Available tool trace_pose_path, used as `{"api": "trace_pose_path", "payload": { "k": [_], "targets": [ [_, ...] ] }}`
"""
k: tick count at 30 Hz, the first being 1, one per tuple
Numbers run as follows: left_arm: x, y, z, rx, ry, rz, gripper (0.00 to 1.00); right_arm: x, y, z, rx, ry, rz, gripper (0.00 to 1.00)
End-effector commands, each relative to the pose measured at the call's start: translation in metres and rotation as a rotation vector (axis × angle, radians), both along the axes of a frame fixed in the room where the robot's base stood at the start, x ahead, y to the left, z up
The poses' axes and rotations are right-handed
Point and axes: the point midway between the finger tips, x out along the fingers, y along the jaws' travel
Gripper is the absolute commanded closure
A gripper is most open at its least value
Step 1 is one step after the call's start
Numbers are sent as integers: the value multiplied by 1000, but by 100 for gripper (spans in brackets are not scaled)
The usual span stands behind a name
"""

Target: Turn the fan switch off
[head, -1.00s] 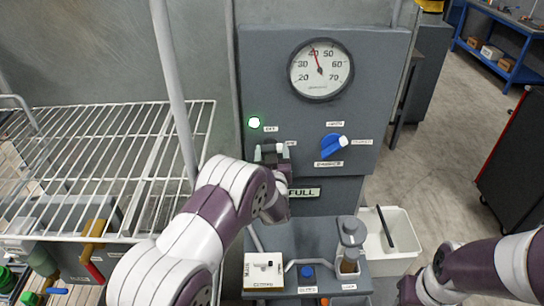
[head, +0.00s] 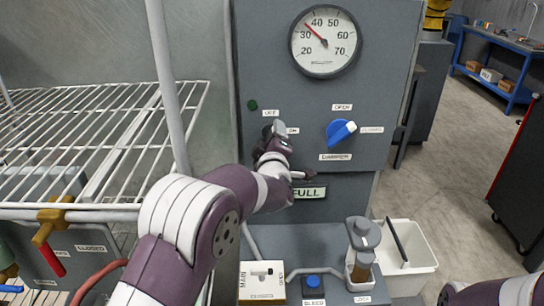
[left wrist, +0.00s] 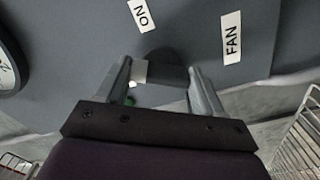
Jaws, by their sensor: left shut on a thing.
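The fan switch sits on the grey panel (head: 385,85), under the OFF label (head: 271,113) and beside the ON label (head: 292,130). My left gripper (head: 272,134) is at the switch and covers most of it in the head view. In the left wrist view the dark switch with a pale part (left wrist: 140,72) lies between my left fingers (left wrist: 162,76), near the FAN label (left wrist: 232,37). The left gripper is shut on it. The green lamp (head: 252,105) above is dark. Only part of my right arm shows at lower right; its gripper is out of view.
A gauge (head: 324,42) reads a little above 30. A blue damper knob (head: 340,132) is right of the switch. A wire rack (head: 100,140) stands left behind a grey pole (head: 166,75). A white bin (head: 412,250) and a small bottle (head: 363,245) are below right.

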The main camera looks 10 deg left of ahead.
Motion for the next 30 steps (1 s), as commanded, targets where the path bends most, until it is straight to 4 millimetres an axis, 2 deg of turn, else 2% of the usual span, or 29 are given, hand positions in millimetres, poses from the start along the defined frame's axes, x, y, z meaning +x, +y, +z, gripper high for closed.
{"api": "trace_pose_path", "payload": {
  "k": [1,3,12,21,30],
  "targets": [
    [0,1,-10,-40,-13,1,63,0,0,-19,0,0,0,57],
    [0,1,-10,-102,-30,1,62,0,0,-31,0,0,0,57],
    [0,1,-8,-336,-95,2,63,0,0,-70,0,0,0,57],
    [0,2,-6,-480,-134,2,62,0,0,-91,0,0,0,57],
    [0,2,-4,-532,-147,3,62,0,0,-97,0,0,0,57]
  ]
}}
